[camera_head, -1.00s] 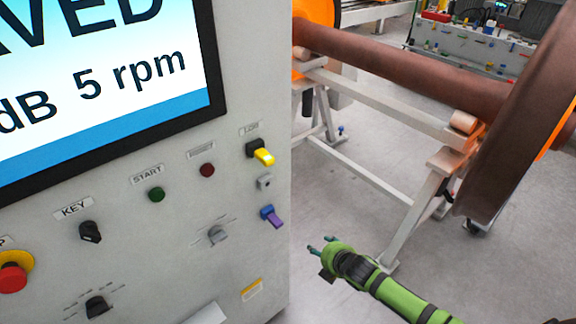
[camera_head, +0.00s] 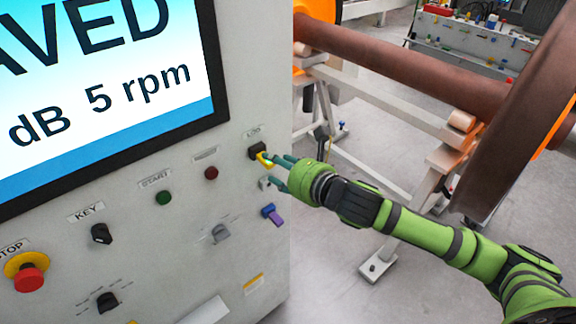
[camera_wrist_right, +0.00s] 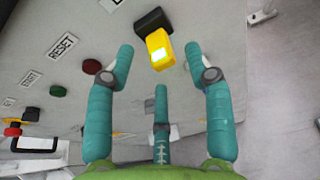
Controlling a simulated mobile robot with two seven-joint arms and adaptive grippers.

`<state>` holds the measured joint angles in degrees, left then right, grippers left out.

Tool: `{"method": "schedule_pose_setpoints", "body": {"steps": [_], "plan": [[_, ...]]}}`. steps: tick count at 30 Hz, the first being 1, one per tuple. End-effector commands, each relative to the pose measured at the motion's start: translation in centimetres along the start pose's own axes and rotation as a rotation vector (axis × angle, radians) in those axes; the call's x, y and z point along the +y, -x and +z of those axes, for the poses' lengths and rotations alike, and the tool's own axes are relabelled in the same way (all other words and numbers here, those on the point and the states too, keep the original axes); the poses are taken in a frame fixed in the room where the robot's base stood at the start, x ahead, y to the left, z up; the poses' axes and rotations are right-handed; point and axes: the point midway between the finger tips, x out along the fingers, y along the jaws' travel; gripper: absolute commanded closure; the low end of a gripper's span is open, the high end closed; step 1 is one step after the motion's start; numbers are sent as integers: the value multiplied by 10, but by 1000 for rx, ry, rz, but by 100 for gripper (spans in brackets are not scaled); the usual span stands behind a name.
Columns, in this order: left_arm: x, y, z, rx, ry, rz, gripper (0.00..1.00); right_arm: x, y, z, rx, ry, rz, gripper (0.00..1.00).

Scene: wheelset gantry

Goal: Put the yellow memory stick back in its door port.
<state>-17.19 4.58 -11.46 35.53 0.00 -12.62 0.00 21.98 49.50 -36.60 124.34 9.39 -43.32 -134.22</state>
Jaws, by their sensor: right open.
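The yellow memory stick (camera_head: 265,160) sticks out of a black port (camera_head: 256,149) under a small label on the panel's right side. In the right wrist view, the yellow stick (camera_wrist_right: 160,50) meets the black port (camera_wrist_right: 153,20); how deep it sits I cannot tell. My right gripper (camera_head: 279,172) is open at the stick. In the wrist view, its teal fingers (camera_wrist_right: 159,62) are spread to either side of the stick, with gaps, and a third finger lies below. My left gripper is out of view.
Below the stick are a small grey socket (camera_head: 265,184) and a purple stick (camera_head: 273,213) in a blue port. Buttons, a key switch (camera_head: 101,233) and a red stop knob (camera_head: 29,277) cover the panel. A rusty wheelset (camera_head: 395,62) on a stand is behind my right arm.

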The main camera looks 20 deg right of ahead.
Motion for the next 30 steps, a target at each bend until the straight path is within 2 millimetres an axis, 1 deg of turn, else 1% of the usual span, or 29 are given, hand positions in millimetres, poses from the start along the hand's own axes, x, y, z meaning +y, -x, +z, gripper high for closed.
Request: {"method": "schedule_pose_setpoints", "body": {"steps": [1, 3, 9, 12, 19, 20, 21, 23, 24, 30], "plan": [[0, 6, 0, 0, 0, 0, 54, 0, -8, 3, 0, -5, 0, 47], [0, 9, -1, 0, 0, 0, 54, 1, -17, 2, 1, -5, 0, 47], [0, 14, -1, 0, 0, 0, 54, 0, -36, 1, 0, -3, 0, 47], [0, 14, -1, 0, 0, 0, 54, 0, -39, 0, 0, -2, 1, 47], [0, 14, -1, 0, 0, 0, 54, 0, -40, 0, 0, -2, 1, 47], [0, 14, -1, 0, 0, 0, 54, 0, -40, 0, 0, -2, 1, 51], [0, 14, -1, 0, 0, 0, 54, 0, -40, 0, 0, -2, 1, 67], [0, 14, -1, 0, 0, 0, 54, 0, -39, 0, 0, -2, 0, 91], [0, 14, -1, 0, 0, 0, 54, 0, -39, 0, 0, -2, 1, 100], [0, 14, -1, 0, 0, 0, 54, 1, -39, -1, 1, -2, 1, 100]]}}
